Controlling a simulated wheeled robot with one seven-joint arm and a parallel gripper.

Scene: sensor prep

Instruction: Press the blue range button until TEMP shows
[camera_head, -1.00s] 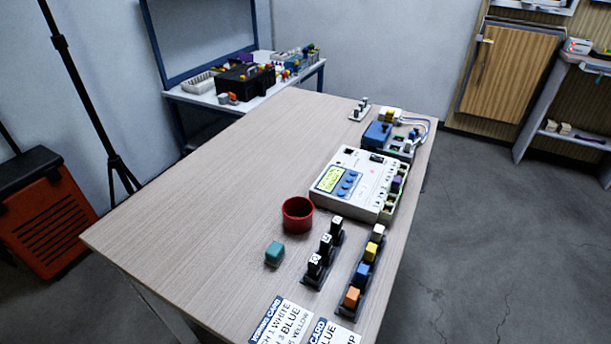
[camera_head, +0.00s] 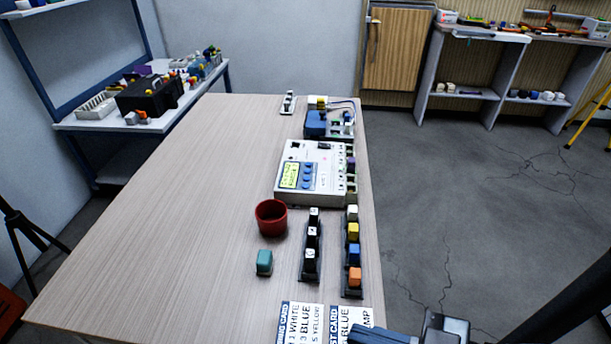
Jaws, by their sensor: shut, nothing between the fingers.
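The white meter box (camera_head: 325,165) stands on the right half of the table. Its lit yellow-green display (camera_head: 290,175) carries dark text too small to read. Beside the display is a column of blue buttons (camera_head: 308,176); I cannot tell which is the range button. Nothing touches the buttons. Dark parts of my arm (camera_head: 445,328) show at the bottom edge, right of the cards and well below the meter box. No fingertips can be made out there.
A red cup (camera_head: 271,217), a teal block (camera_head: 264,262), a black rack (camera_head: 312,262) and a rack of coloured blocks (camera_head: 353,262) stand nearer than the meter. Printed cards (camera_head: 301,322) lie at the front. A blue device (camera_head: 317,124) stands behind. The table's left half (camera_head: 160,220) is clear.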

